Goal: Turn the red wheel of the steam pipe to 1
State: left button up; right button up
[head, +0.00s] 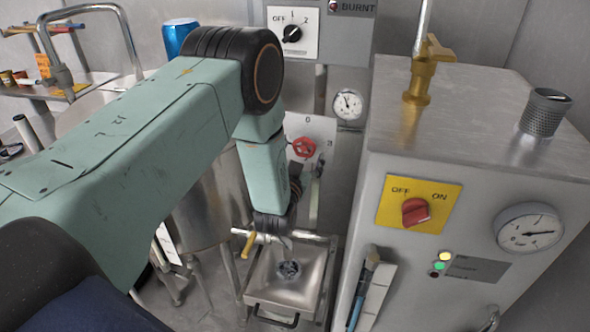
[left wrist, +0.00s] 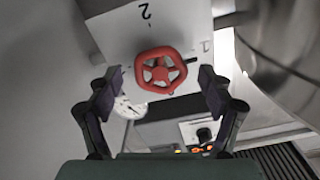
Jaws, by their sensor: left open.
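The red wheel (head: 304,147) of the steam pipe sits in front of a white plate (head: 318,128) in the head view, just right of my left arm. In the left wrist view the red wheel (left wrist: 161,71) shows between the two fingers, with the white plate (left wrist: 150,30) marked "2" behind it. My left gripper (left wrist: 157,88) is open, with a finger on each side of the wheel and gaps between. In the head view my left gripper is mostly hidden behind its own forearm. My right gripper is in neither view.
A grey machine (head: 470,140) with a red OFF/ON knob (head: 416,211) stands at the right. A gauge (head: 348,105) and a black dial (head: 292,33) are on the back panel. A metal basin (head: 300,273) lies below my arm.

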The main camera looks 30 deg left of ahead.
aim_at(304, 149)
pick_arm(q)
jog(key=v, duration=0.9)
jog(key=shift+s+r, duration=0.1)
jog(key=shift+r, duration=0.05)
jog(key=x, duration=1.2)
jog(key=shift+n, duration=0.3)
